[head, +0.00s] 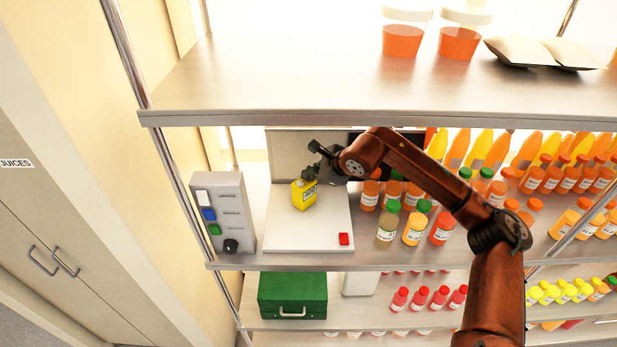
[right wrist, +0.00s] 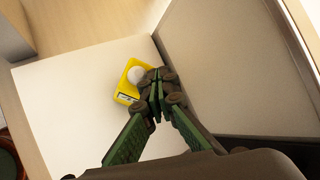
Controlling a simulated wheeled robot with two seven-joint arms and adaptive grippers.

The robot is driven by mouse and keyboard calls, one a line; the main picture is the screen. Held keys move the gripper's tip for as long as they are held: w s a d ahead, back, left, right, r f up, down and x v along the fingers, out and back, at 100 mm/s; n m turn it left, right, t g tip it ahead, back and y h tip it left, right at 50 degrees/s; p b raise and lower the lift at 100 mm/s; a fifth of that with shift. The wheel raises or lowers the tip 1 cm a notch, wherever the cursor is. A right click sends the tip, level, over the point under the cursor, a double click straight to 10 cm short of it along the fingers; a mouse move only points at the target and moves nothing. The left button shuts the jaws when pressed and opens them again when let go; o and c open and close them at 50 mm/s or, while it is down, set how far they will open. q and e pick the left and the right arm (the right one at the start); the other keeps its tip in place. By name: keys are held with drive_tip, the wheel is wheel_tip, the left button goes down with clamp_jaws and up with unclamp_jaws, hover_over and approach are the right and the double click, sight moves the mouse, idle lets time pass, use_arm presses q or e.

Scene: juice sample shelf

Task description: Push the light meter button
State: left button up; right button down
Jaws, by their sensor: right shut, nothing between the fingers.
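A small yellow device (head: 304,196) with a dark-lettered label, which looks like the light meter, rests on a white platform (head: 285,235) on the middle shelf. In the right wrist view the yellow device (right wrist: 126,90) shows a round white dome on top. A red button (head: 344,239) sits at the platform's front right corner. My right gripper (head: 311,172) is shut and empty, just behind and above the yellow device. In the right wrist view its fingertips (right wrist: 157,88) overlap the device's edge; I cannot tell whether they touch. My left gripper is out of view.
A grey control box (head: 230,190) with coloured buttons and a knob stands left of the platform. Juice bottles (head: 414,228) crowd the right side. The upper shelf (head: 300,85) overhangs. A grey panel (head: 290,143) stands behind the platform. A green case (head: 292,290) is below.

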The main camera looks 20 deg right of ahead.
drive_tip(key=shift+r, duration=0.4)
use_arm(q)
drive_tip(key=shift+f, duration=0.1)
use_arm(e)
drive_tip(key=shift+r, duration=0.1)
use_arm(q)
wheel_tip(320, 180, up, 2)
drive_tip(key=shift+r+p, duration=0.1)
drive_tip(key=shift+p, duration=0.85)
use_arm(e)
wheel_tip(320, 180, up, 6)
drive_tip(key=shift+f, duration=0.1)
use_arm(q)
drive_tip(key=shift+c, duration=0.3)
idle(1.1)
